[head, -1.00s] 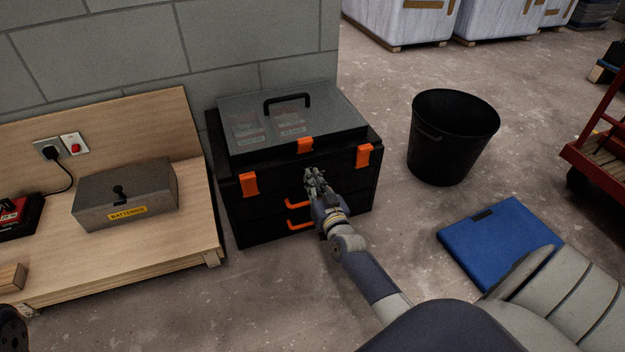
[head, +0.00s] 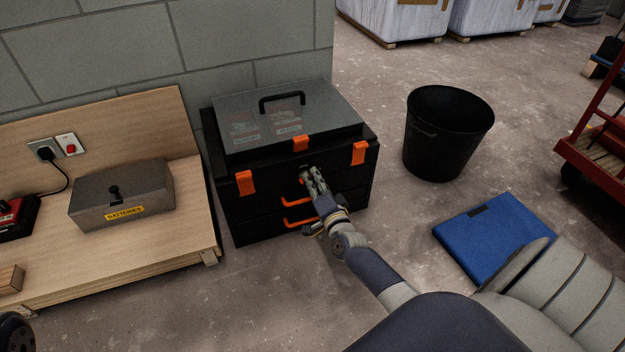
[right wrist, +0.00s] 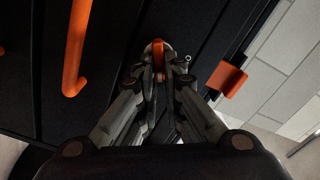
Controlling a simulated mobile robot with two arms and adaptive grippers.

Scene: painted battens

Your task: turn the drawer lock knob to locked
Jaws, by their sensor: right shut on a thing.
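The black tool chest (head: 240,205) stands on the floor against the block wall, with orange latches and two orange drawer handles (head: 298,202). My right gripper (head: 306,175) is at the chest's front, just below the middle latch. In the right wrist view, its fingers (right wrist: 158,75) are shut on the orange lock knob (right wrist: 158,55), which has a pale round base. The fingers hide part of the knob, and I cannot read any lock marking. At the lower left edge of the head view is a dark rounded part of mine; my left gripper does not show.
A wooden bench (head: 150,250) with a grey batteries box (head: 125,195) stands left of the chest. A black bin (head: 448,135) and a blue flat case (head: 490,235) are on the floor to the right. Floor in front of the chest is clear.

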